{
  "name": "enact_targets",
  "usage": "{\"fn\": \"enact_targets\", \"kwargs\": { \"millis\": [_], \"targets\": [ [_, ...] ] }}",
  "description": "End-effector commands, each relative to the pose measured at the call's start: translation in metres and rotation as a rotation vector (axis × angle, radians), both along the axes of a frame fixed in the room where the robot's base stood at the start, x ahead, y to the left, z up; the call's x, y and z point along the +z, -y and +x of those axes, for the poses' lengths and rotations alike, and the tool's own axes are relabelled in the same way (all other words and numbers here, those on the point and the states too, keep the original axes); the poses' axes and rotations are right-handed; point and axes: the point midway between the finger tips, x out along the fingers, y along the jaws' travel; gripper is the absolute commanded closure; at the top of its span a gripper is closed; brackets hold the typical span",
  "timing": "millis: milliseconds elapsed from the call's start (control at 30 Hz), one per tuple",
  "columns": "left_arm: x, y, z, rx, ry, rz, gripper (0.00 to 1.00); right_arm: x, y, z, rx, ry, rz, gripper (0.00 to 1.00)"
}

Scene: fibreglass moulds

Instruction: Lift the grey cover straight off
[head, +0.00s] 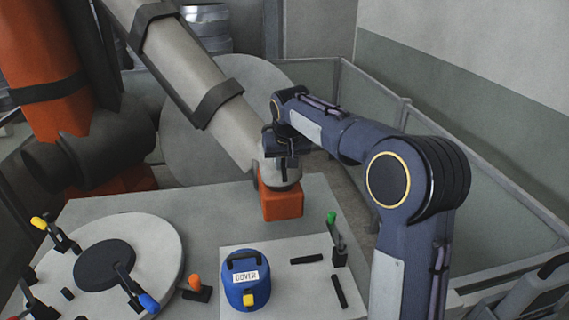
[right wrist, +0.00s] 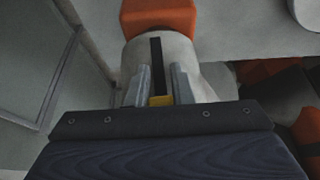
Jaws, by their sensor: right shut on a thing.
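The grey cover (head: 240,133) is a long pale sleeve with black bands, slanting down from the upper left in the head view. An orange block (head: 281,204) shows below its lower end. My right gripper (head: 284,150) is at this lower end. In the right wrist view, its two fingers (right wrist: 161,92) are shut on the cover, at a yellow piece (right wrist: 161,101). A black strip (right wrist: 155,58) runs along the grey cover (right wrist: 182,58) beyond them. The exact contact is partly hidden. My left gripper is not in view.
An orange machine part (head: 48,60) is at left. Low panels (head: 470,185) stand behind on the right.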

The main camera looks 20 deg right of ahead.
Motion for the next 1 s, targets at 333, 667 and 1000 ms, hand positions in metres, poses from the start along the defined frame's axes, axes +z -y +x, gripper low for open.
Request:
{"fn": "enact_targets", "kwargs": {
  "millis": [333, 667, 1000],
  "targets": [
    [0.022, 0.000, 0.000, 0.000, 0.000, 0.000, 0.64, 0.023, 0.000, 0.000, 0.000, -0.003, 0.001, 1.00],
    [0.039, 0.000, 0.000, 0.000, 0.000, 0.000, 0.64, 0.043, 0.000, -0.001, 0.000, -0.004, 0.001, 1.00],
    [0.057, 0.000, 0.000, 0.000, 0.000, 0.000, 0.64, 0.063, 0.000, -0.001, 0.000, -0.005, 0.000, 1.00]
  ]
}}
